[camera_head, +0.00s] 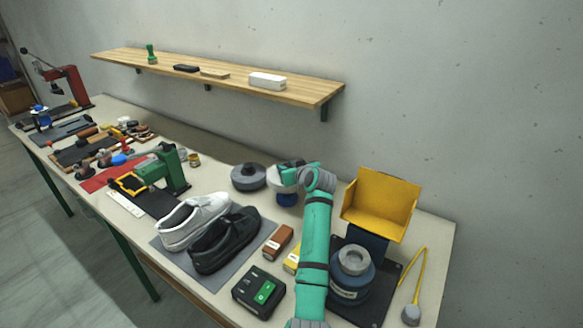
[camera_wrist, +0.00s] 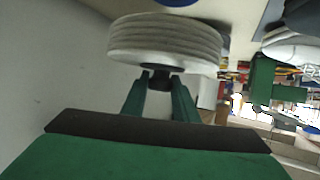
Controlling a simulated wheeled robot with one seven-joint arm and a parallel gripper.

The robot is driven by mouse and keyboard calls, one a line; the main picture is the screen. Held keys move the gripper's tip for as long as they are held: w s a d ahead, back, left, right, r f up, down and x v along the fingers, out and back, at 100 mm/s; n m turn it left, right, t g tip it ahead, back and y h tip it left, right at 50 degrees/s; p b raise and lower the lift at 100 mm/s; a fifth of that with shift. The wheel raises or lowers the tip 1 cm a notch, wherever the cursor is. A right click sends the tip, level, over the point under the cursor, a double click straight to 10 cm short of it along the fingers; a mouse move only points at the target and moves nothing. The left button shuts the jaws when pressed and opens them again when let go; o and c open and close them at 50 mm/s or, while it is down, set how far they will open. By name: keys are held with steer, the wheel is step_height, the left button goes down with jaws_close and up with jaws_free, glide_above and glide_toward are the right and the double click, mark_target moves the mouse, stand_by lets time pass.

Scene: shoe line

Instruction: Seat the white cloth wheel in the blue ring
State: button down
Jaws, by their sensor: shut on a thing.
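The white cloth wheel (camera_wrist: 165,38) has a layered, ridged rim and fills the upper part of the wrist view. My gripper (camera_wrist: 160,84) is shut on the dark hub at the wheel's centre. In the head view the wheel (camera_head: 284,184) shows as a pale disc partly hidden by my gripper (camera_head: 297,174). The blue ring (camera_head: 287,200) shows just under the wheel on the bench. A blue edge, likely the ring, shows at the top of the wrist view (camera_wrist: 178,2). The wheel and that edge look apart there; the exact height is unclear.
A grey round disc (camera_head: 248,177) lies close left of the ring. A yellow hooded machine (camera_head: 381,203) stands to the right, with a blue pot (camera_head: 351,285) in front. Shoes (camera_head: 226,238) lie front left. A wooden shelf (camera_head: 220,80) hangs on the wall behind.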

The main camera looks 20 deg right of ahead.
steer(key=shift+f, duration=2.8)
steer(key=shift+s, duration=0.15)
steer(key=shift+f, duration=0.6)
steer(key=c, duration=1.7)
jaws_free()
steer(key=shift+o, duration=0.2)
steer(key=shift+f, duration=0.1)
steer(key=shift+s, duration=0.1)
